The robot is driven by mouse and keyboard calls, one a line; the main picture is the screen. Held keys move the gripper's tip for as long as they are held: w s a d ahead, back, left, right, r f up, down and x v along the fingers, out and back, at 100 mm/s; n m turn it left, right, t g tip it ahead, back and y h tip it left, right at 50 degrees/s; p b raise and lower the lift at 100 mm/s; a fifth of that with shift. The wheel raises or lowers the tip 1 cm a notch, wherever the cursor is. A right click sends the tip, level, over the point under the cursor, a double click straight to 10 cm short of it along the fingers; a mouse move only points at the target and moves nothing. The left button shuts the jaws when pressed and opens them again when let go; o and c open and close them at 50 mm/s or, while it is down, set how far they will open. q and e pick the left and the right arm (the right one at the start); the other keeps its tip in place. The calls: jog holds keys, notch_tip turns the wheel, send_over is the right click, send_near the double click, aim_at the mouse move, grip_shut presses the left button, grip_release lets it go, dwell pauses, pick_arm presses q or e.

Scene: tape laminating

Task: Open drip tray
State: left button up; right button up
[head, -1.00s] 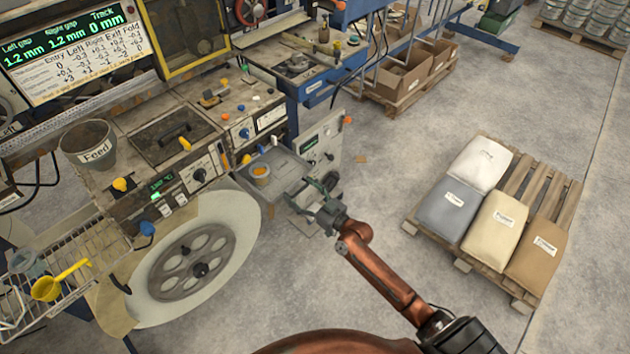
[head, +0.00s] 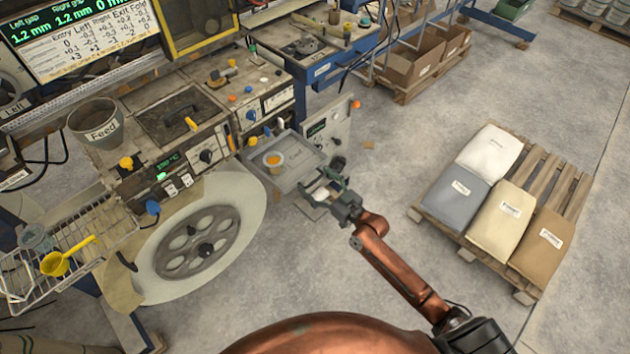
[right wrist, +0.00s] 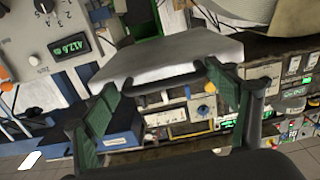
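The drip tray (head: 297,176) is a shallow grey tray low on the machine's right side, drawn partly out towards me. A small cup with orange contents (head: 274,161) stands in it. My right gripper (head: 333,188) is at the tray's front end. The exact contact is partly hidden. My left gripper is not in view.
The large reel (head: 190,245) stands left of the tray. A grey panel with a display (head: 328,130) is just behind it. A pallet with several sacks (head: 480,200) stands at the right. The floor between tray and pallet is mostly clear.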

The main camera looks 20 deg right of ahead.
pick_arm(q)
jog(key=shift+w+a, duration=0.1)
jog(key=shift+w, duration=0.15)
pick_arm(e)
jog(key=shift+s, duration=0.1)
jog(key=v, duration=1.1)
jog(key=shift+s+d, duration=0.15)
jog(key=shift+s, duration=0.25)
